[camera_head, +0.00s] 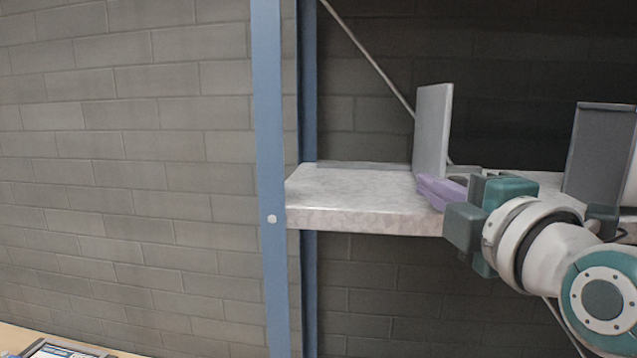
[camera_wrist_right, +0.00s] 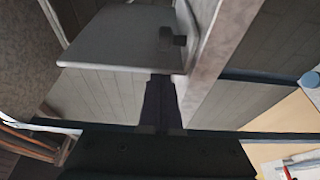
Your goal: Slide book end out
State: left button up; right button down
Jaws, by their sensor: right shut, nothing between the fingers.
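A light grey book end (camera_head: 432,130) stands upright on the shelf (camera_head: 350,190) in the head view. Its plate also shows at the top of the wrist view (camera_wrist_right: 115,38). My right gripper (camera_head: 437,190) comes in from the right, with its purple fingers shut and empty. The fingertips are at the shelf's front edge, by the foot of the book end; whether they touch it I cannot tell. In the wrist view the dark fingers (camera_wrist_right: 162,100) are together below the plate. A second, darker grey book end (camera_head: 598,152) stands farther right. My left gripper is not in view.
A blue upright post (camera_head: 270,180) bounds the shelf at the left. The shelf top left of the book end is bare. A thin diagonal rod (camera_head: 370,58) runs behind the shelf, with a grey block wall (camera_head: 130,170) beyond. My right arm hides part of the shelf's front.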

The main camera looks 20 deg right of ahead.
jog(key=s+d, duration=0.4)
jog(key=d, duration=0.2)
jog(key=shift+d, duration=0.25)
jog(key=shift+w, duration=0.1)
